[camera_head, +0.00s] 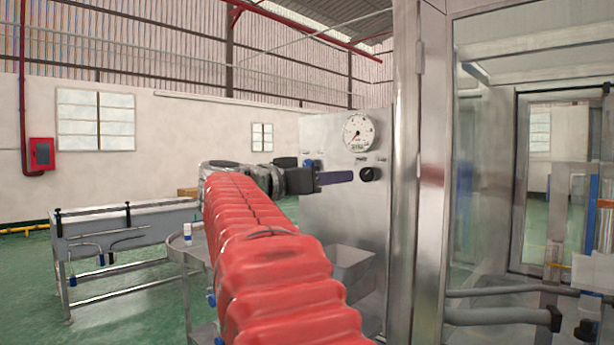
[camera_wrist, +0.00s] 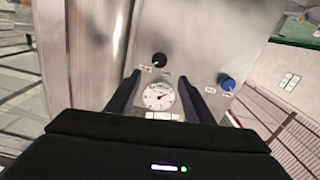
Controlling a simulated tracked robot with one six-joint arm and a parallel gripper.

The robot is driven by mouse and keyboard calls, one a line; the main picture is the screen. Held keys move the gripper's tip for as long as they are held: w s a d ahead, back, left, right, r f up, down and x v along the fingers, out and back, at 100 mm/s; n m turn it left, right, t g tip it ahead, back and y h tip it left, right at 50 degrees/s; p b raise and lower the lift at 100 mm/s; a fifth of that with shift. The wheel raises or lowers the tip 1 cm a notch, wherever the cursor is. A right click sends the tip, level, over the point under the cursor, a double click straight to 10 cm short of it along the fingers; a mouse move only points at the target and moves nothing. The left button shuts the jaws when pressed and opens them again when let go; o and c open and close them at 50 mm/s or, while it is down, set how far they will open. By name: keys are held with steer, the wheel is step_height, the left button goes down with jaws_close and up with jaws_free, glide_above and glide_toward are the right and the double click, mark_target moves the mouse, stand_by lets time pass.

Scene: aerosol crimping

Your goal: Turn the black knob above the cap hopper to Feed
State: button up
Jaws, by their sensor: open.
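The black knob (camera_head: 370,174) sits on the upright steel panel, below and right of the round gauge in the head view. It also shows in the wrist view (camera_wrist: 160,59), beyond my fingertips. Its pointer setting and label are too small to read. My gripper (camera_head: 345,177) is in front of the panel, just left of the knob in the head view. In the wrist view my gripper (camera_wrist: 159,78) has its two dark fingers apart, with nothing held between them. The cap hopper (camera_head: 348,265) is an open steel bin lower on the panel, partly hidden by my red-sleeved arm.
The white gauge (camera_head: 359,132) is above the knob and appears between my fingers in the wrist view. A blue knob (camera_head: 309,164) is left on the same panel. A steel-framed glazed enclosure (camera_head: 432,200) stands close at right. A steel trough table (camera_head: 125,222) is at left.

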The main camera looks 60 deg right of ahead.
mark_target(365, 174)
steer(key=d, duration=0.4)
steer(key=s+d, duration=0.1)
steer(key=d, duration=0.2)
steer(key=s+d, duration=0.1)
steer(key=d, duration=0.3)
steer(key=shift+d, duration=0.35)
steer(key=shift+c, duration=0.6)
steer(key=shift+w+a, duration=0.1)
steer(key=c, duration=0.9)
